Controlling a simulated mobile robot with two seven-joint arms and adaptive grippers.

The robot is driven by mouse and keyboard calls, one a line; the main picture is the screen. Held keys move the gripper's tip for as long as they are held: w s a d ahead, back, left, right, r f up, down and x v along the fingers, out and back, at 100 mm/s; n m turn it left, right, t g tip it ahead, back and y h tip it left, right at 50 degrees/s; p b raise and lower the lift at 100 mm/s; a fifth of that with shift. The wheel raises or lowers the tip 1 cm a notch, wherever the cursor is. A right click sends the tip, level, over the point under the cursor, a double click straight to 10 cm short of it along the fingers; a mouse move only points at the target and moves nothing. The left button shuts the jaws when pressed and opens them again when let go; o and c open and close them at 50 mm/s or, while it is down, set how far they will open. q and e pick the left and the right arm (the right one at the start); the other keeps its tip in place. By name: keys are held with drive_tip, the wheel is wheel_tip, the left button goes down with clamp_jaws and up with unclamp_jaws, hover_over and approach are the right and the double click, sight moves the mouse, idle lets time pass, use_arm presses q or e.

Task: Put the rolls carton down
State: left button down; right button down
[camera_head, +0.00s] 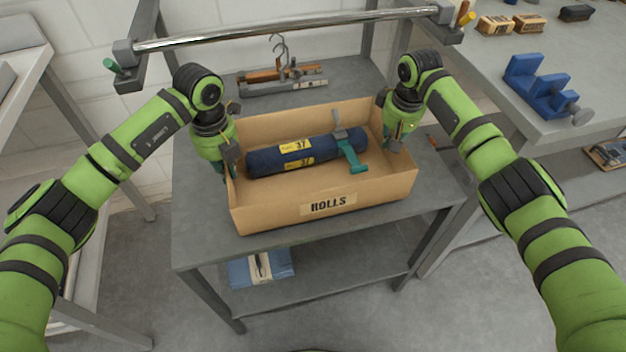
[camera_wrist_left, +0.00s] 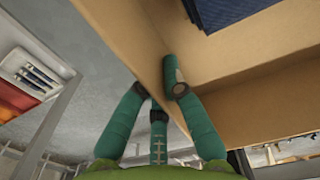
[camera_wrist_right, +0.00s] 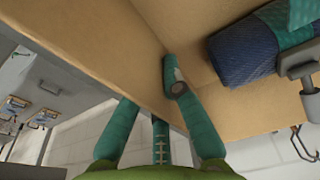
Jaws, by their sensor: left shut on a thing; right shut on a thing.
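The rolls carton (camera_head: 331,205), an open cardboard box labelled ROLLS, is at the grey table (camera_head: 200,240); I cannot tell whether its base touches the top. Inside lie a dark blue roll (camera_head: 322,151) with yellow labels marked 37 and a teal-handled tool (camera_head: 352,158). My left gripper (camera_head: 226,172) is shut on the carton's left wall, which also shows in the left wrist view (camera_wrist_left: 130,40). My right gripper (camera_head: 388,142) is shut on the right wall, which also shows in the right wrist view (camera_wrist_right: 100,50). Each gripper has fingers on both sides of its wall.
A metal rail (camera_head: 290,30) crosses above the table's back. A bench at right holds a blue fixture (camera_head: 540,85). A blue folded item (camera_head: 260,267) lies on the lower shelf. Bare tabletop shows left of the carton.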

use_arm(q)
drive_tip(key=shift+f+b, duration=0.5)
drive_tip(key=shift+f, duration=0.2)
use_arm(e)
drive_tip(key=shift+d+f, duration=0.1)
drive_tip(key=shift+f, duration=0.55)
use_arm(q)
drive_tip(key=c, duration=1.4)
unclamp_jaws()
use_arm(e)
drive_tip(key=c, duration=1.4)
unclamp_jaws()
use_arm(q)
drive_tip(key=shift+r, duration=0.2)
use_arm(e)
drive_tip(key=shift+r, duration=0.3)
use_arm(q)
wheel_tip(320, 180, up, 12)
drive_tip(key=shift+s+f, duration=0.1)
drive_tip(key=shift+f, duration=0.05)
use_arm(e)
drive_tip(key=r, duration=0.3)
drive_tip(key=s+r, duration=0.1)
drive_tip(key=r, duration=0.3)
drive_tip(key=s+r, duration=0.1)
drive_tip(key=r, duration=0.3)
drive_tip(key=shift+d+r, duration=0.15)
